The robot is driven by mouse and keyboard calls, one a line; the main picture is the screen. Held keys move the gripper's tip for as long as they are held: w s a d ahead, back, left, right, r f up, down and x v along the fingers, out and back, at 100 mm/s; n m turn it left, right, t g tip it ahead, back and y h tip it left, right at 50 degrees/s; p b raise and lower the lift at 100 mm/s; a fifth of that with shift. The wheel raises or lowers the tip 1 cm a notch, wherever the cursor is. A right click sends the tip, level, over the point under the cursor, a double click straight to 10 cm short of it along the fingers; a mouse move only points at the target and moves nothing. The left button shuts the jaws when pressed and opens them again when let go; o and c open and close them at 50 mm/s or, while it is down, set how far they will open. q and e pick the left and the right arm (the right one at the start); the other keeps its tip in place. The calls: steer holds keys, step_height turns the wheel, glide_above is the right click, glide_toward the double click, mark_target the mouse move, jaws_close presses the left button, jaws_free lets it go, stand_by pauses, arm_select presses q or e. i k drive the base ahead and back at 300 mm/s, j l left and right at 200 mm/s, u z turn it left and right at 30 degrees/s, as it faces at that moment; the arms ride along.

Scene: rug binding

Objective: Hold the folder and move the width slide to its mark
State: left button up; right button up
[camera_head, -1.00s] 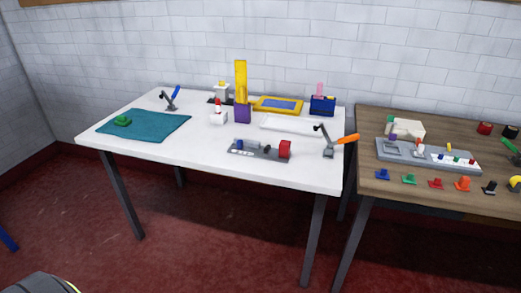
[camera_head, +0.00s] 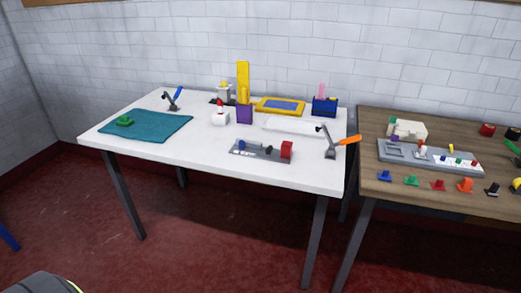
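A grey plate (camera_head: 262,153) lies near the front right edge of the white table (camera_head: 185,146). It carries a blue knob (camera_head: 242,145), a small dark piece and a red block (camera_head: 286,150) at its right end. It may be the folder with its width slide, but the view is too small to tell, and I cannot make out a mark. Neither of my grippers is in view, and nothing is touching the plate.
A teal mat (camera_head: 150,127) with a green piece lies left. A purple holder (camera_head: 244,114), yellow-framed tray (camera_head: 281,106) and blue box (camera_head: 324,107) stand behind. An orange-handled clamp (camera_head: 331,151) is at right. A wooden table (camera_head: 385,203) with several coloured knobs adjoins. Open red floor lies in front.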

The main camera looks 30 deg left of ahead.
mark_target(242, 142)
steer(key=i+j+u, duration=0.4)
steer(key=i+j, duration=0.75)
steer(key=j, duration=0.1)
